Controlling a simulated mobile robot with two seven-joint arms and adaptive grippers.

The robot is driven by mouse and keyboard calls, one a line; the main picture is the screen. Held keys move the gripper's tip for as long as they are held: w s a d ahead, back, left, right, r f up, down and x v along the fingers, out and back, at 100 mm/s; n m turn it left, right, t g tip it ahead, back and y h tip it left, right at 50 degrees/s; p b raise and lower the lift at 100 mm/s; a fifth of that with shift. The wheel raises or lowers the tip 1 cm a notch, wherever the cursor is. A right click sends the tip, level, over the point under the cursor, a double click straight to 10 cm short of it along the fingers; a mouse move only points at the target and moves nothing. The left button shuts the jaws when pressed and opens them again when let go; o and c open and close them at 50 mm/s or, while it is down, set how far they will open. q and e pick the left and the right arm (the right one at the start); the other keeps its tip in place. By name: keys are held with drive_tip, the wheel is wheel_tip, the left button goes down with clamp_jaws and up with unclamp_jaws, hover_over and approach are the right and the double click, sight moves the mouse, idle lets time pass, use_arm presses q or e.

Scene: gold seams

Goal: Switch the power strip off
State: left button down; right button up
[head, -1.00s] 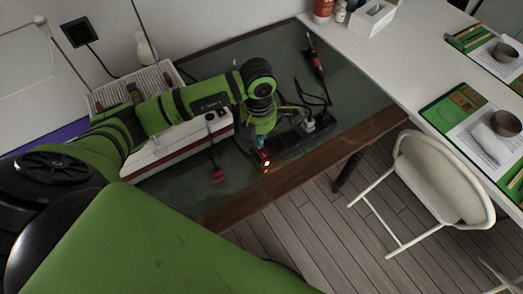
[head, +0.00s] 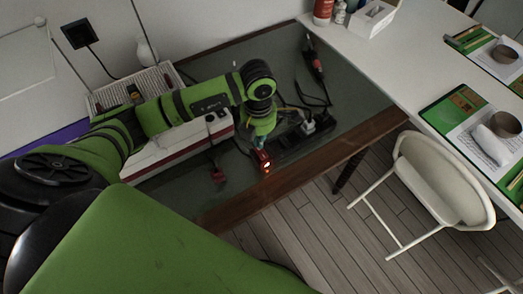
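The black power strip (head: 291,137) lies on the dark green top of the wooden table, with a pale plug (head: 309,126) in its right part. A small red part with a bright light (head: 266,164) shows at its near left end, just below my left gripper. My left gripper (head: 262,147) points down at that end of the strip. The wrist above it hides the finger gap, so I cannot tell whether it is open or shut, or whether it touches the strip. My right gripper is not in view.
A white and red case (head: 165,150) stands left of the strip, with a red-ended tool (head: 218,176) beside it. A soldering iron (head: 314,60) and its cable lie behind. A white desk (head: 400,50) and white chair (head: 440,180) are at the right.

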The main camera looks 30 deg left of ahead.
use_arm(q)
drive_tip(key=shift+f+b, duration=1.15)
drive_tip(key=shift+f, duration=0.15)
idle(0.6)
drive_tip(key=shift+r, duration=0.2)
drive_tip(key=shift+r+p, duration=0.6)
drive_tip(key=shift+p, duration=0.05)
drive_tip(key=shift+r+p, duration=1.8)
drive_tip(key=shift+r, duration=1)
drive_tip(key=shift+f, duration=0.1)
